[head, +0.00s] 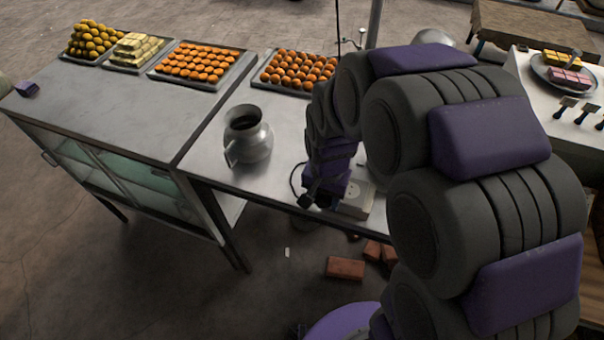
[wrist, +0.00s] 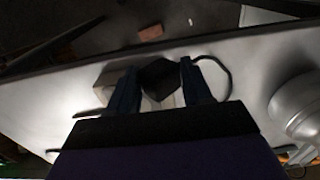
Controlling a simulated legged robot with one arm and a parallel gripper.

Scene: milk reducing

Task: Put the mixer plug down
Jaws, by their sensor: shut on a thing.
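The mixer plug (wrist: 162,78) is black and sits between the two fingers of my gripper (wrist: 158,88) in the wrist view. My gripper is shut on it. In the head view the plug (head: 307,200) shows as a dark shape at the front edge of the metal table, with its black cable (head: 294,178) looping up to the left. A pale socket box (head: 353,200) is on the table just right of my gripper. In the wrist view the box (wrist: 112,75) is partly hidden behind the fingers and plug. I cannot tell whether the plug touches the table.
A metal jug (head: 248,138) stands on the table (head: 207,163) left of my gripper. Trays of orange sweets (head: 199,63) line the back. Bricks (head: 345,268) lie on the floor below the front edge. The table between jug and gripper is clear.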

